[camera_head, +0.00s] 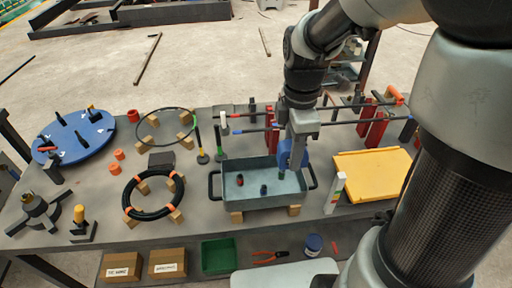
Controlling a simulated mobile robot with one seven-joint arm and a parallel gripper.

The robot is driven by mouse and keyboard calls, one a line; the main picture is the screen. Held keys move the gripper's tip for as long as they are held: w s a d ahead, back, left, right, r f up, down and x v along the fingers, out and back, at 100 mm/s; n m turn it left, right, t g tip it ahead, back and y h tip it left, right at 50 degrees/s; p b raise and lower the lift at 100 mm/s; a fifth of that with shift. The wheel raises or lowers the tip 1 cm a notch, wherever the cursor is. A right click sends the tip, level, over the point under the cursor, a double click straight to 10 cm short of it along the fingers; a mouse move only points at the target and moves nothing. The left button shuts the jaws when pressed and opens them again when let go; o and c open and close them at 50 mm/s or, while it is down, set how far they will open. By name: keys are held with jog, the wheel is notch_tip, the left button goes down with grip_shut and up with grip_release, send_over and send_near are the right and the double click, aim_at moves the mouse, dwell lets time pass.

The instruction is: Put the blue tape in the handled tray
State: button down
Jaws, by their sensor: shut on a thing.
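The blue tape (284,156) is a blue roll held by my gripper (293,162), which is shut on it. My gripper points down over the right rear part of the handled tray. The handled tray (233,196) is grey-green, with a dark handle at each end, and rests on wooden blocks on the table. A small dark-and-red item (240,180) and a small dark item (264,189) stand inside it. The tape shows above the tray's floor near its back wall; I cannot tell whether it touches the tray. My gripper partly hides the tape.
A yellow panel (372,174) and a white upright piece (334,193) stand right of the tray. A black coil (153,194) on blocks lies left. Red supports with bars (376,130) stand behind on the right. A lower shelf holds a green bin (219,254) and boxes.

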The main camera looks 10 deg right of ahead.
notch_tip(320, 180, down, 9)
jog(key=shift+f+b, duration=0.2)
jog(key=shift+b, duration=0.75)
jog(key=shift+f+b, duration=0.35)
jog(key=shift+f, duration=0.25)
jog(key=c, duration=1.6)
grip_release()
